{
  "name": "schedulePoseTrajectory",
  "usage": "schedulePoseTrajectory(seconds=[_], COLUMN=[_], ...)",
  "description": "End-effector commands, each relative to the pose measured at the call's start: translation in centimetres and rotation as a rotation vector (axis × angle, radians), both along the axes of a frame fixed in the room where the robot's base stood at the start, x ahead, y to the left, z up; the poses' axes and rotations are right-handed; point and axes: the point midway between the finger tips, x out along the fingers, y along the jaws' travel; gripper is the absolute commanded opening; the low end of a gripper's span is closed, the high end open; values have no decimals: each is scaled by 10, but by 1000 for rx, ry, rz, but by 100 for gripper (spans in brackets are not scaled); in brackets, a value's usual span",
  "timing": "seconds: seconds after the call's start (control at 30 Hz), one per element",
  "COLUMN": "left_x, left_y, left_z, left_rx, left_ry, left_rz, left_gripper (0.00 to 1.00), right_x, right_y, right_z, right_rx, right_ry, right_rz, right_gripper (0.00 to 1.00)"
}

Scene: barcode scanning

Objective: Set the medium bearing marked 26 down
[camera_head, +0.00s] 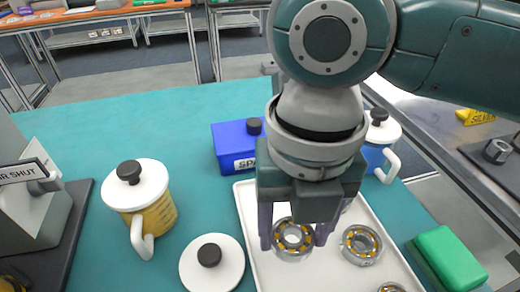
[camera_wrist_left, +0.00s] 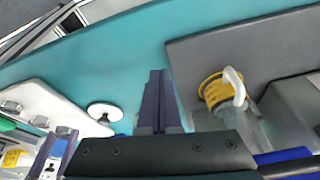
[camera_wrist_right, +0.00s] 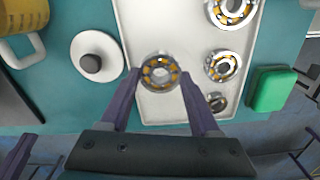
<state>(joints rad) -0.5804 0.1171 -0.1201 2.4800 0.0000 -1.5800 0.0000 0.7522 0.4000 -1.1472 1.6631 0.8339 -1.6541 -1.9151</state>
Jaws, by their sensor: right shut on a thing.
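My right gripper (camera_head: 293,242) points down over the white tray (camera_head: 249,215) and is shut on a steel bearing with a yellow-orange cage (camera_head: 293,235). In the right wrist view this bearing (camera_wrist_right: 160,72) lies flat between the fingertips, over the tray's near end. Its marking cannot be read, and I cannot tell whether it touches the tray. Another bearing (camera_head: 360,244) lies on the tray to its right. My left gripper (camera_wrist_left: 158,88) has its fingers together, with nothing visible between them; it is outside the head view.
A larger bearing (camera_wrist_right: 232,10) and a small one (camera_wrist_right: 216,102) also lie on the tray. A white round lid (camera_head: 212,262) and a yellow mug (camera_head: 148,205) stand left. A blue box (camera_head: 235,150) is behind; a green block (camera_head: 448,258) is right. Bare tray surrounds the held bearing.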

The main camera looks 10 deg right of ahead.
Motion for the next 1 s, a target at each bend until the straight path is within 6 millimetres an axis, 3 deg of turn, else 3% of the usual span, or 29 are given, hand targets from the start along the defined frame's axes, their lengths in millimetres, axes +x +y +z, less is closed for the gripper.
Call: schedulePoseTrajectory(seconds=[0.2,0.6,0.63,0.73,1.0], left_x=[0,0,0,0,0], left_y=[2,2,2,2,0], left_z=[-6,-8,-8,-7,-6], left_rx=[6,7,7,7,1], left_ry=[0,0,0,0,0], left_rz=[-4,-5,-4,-4,-1], left_gripper=[0,0,0,0,0], right_x=[-1,0,-1,-1,0], right_y=[0,0,0,0,0], right_z=[-33,-39,-39,-38,-36], right_rx=[-2,0,-1,-1,-1], right_ry=[2,0,1,1,1], right_rz=[0,1,1,1,0], right_gripper=[0,0,64,75,76])
